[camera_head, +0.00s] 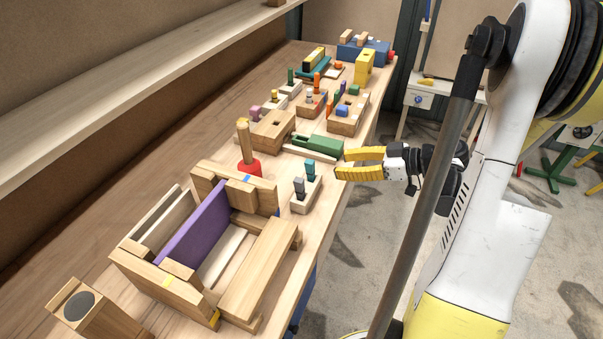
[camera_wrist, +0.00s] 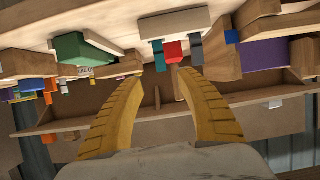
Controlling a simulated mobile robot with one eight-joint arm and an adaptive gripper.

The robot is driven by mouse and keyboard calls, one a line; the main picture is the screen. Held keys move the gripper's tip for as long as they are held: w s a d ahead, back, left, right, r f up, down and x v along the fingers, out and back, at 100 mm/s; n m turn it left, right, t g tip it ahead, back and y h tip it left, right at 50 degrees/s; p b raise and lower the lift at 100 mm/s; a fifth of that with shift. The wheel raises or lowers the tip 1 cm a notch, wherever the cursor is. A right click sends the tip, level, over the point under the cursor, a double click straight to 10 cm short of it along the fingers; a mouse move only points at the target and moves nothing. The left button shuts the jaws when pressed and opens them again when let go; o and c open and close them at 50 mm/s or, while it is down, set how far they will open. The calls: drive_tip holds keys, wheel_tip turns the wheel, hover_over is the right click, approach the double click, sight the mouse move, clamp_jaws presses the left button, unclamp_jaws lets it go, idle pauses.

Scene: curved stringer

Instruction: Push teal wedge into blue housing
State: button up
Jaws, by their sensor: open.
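My gripper (camera_head: 343,163) is open and empty at the front edge of the bench, level with the small peg holder. In the wrist view the two yellow fingers (camera_wrist: 159,77) are spread with nothing between them. A teal piece (camera_head: 311,167) stands upright beside grey pegs on a pale block; it also shows in the wrist view (camera_wrist: 159,56), close to the fingertips. Another teal part (camera_head: 316,71) lies under a black and yellow block farther back. A blue block-like body (camera_head: 374,50) sits at the far end. I cannot tell which teal part is the wedge or whether the blue body is the housing.
A green block (camera_head: 324,144) lies just beyond the fingertips. A red-based wooden peg (camera_head: 249,166) stands behind the pale holder (camera_head: 304,200). A wooden frame with a purple board (camera_head: 195,225) fills the near bench. Open floor lies right of the bench.

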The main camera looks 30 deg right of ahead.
sight(313, 165)
drive_tip(key=shift+b+x, duration=1.75)
drive_tip(key=shift+x, duration=3.25)
drive_tip(key=shift+a+r, duration=0.1)
drive_tip(key=shift+r, duration=0.05)
clamp_jaws()
